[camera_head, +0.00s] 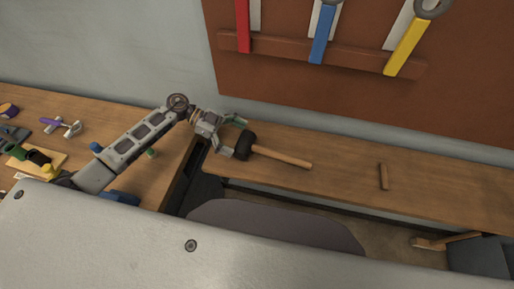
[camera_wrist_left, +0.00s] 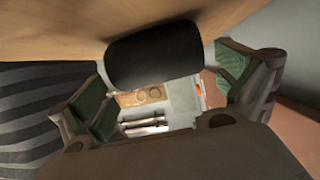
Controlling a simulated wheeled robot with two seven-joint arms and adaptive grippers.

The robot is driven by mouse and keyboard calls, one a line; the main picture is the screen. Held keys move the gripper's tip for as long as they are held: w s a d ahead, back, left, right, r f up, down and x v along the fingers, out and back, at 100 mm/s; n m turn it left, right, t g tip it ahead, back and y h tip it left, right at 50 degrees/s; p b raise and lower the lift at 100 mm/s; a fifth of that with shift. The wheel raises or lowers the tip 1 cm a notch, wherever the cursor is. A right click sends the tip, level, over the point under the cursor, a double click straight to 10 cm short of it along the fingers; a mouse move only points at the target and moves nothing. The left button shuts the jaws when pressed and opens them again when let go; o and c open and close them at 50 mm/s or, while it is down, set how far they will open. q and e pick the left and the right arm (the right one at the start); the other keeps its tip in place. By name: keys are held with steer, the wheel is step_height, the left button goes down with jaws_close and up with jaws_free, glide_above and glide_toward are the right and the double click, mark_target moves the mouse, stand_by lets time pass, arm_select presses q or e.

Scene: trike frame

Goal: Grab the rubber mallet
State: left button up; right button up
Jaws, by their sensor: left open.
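The rubber mallet has a black head (camera_head: 245,144) and a light wooden handle (camera_head: 284,157). It lies on the wooden bench to the right of my left gripper, handle pointing right. My left gripper (camera_head: 235,137) is open, with its fingertips close around the sides of the mallet head. In the left wrist view, the black head (camera_wrist_left: 153,54) shows between and beyond the two open fingers (camera_wrist_left: 160,92); I cannot tell whether they touch it. The handle is hidden in that view. My right gripper is not in view.
The wooden bench (camera_head: 340,180) carries a small wooden piece (camera_head: 383,176) on the right. A tool board (camera_head: 300,90) with red, blue and yellow handled tools hangs behind. Small parts and a purple-handled item (camera_head: 52,123) lie at left. A wooden-handled brush-like thing (camera_head: 440,242) is at lower right.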

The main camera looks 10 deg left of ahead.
arm_select(q)
steer(key=shift+x, duration=0.8)
steer(key=shift+p+x, duration=0.45)
steer(key=shift+x, duration=0.7)
steer(key=shift+s+f, duration=0.1)
steer(key=shift+c, duration=0.3)
steer(key=c, duration=1.1)
steer(key=shift+o, duration=0.2)
steer(key=shift+s+r, duration=0.1)
steer(key=shift+r, duration=0.2)
